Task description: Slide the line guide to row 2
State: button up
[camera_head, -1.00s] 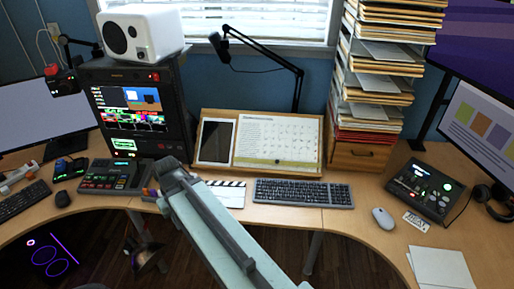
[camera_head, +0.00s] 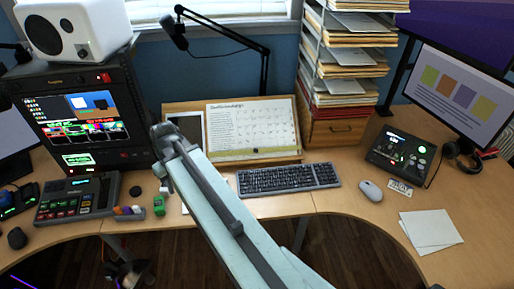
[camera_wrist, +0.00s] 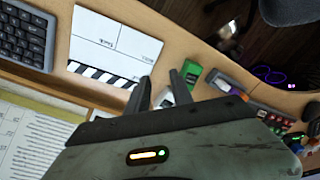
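The line guide (camera_head: 258,150) is a thin yellow-green bar with a small dark knob. It lies across the lower part of the printed page (camera_head: 260,122) on the slanted copy stand (camera_head: 288,158) at the back of the desk. My gripper (camera_head: 165,138) is left of the stand in the head view, apart from the guide. In the wrist view my gripper (camera_wrist: 160,84) has its two dark fingers spread with nothing held between them.
A tablet (camera_head: 186,130) stands left of the page. A keyboard (camera_head: 288,180) lies in front of the stand. A clapperboard (camera_wrist: 112,48) and a green block (camera_wrist: 192,78) are near my fingers. A tall paper rack (camera_head: 340,90) stands right of the stand.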

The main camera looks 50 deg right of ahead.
jog(key=d+t, duration=0.2)
jog(key=d, duration=1.5)
jog(key=t, duration=0.2)
send_near(257, 150)
jog(key=shift+n, duration=0.4)
jog(key=b+x, duration=0.7)
jog(key=x, duration=0.1)
jog(key=shift+a, duration=0.1)
jog(key=shift+r, duration=0.1)
grip_shut()
